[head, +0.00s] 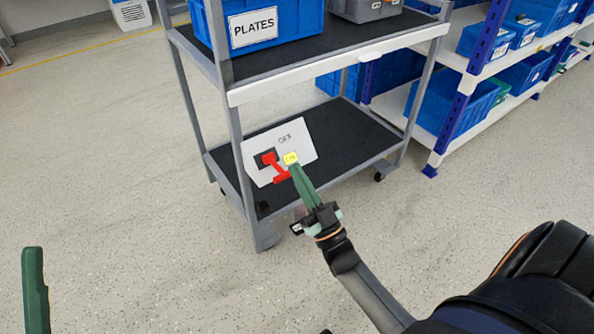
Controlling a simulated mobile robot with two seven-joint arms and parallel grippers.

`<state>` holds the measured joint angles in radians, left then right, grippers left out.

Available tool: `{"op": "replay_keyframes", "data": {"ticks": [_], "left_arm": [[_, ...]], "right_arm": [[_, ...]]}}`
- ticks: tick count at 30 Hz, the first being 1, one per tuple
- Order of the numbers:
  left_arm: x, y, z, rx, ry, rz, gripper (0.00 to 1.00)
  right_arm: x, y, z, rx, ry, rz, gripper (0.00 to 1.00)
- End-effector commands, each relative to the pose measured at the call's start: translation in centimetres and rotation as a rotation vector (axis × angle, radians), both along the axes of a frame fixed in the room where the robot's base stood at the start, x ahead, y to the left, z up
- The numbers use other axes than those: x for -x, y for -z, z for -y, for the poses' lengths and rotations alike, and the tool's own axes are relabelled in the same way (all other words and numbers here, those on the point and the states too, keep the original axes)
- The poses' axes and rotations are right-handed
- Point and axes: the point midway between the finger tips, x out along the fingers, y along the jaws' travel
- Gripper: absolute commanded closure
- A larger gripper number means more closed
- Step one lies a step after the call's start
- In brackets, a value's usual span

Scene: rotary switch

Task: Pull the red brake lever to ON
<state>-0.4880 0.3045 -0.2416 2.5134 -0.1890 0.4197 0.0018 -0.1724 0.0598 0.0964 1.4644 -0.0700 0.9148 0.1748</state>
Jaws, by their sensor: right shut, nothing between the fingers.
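The red brake lever (279,175) is mounted on a white plate (307,147) at the lower level of a grey cart. My left gripper (34,285) shows only as a green finger at the lower left, well away from the plate.
The cart (335,70) has an upper shelf with a blue PLATES box (285,22) and a grey box (365,8). Its front post (228,130) stands close to the plate. Shelving with blue bins (455,100) is at the right.

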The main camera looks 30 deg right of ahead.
Motion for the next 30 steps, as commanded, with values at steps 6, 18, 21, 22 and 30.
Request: {"op": "replay_keyframes", "data": {"ticks": [6, 18, 21, 22, 30], "left_arm": [[-0.2, 0.4, -0.2, 0.005, -0.007, -0.005, 0.5], [-0.2, 0.6, -0.2, 0.003, -0.008, -0.009, 0.5], [-0.2, 0.6, -0.2, 0.002, -0.007, -0.009, 0.5], [-0.2, 0.6, -0.1, 0.001, -0.006, -0.009, 0.5], [-0.2, 0.6, -0.1, 0.0, -0.005, -0.009, 0.5]], "right_arm": [[4.2, 4.3, 0.2, -0.002, 0.0, -0.016, 1.0], [7.0, 6.6, 0.3, -0.001, 0.002, -0.012, 1.0], [7.0, 6.5, 0.3, -0.001, 0.002, -0.011, 1.0], [7.0, 6.5, 0.3, -0.002, 0.001, -0.011, 1.0], [7.0, 6.5, 0.3, -0.002, 0.001, -0.011, 1.0]]}}
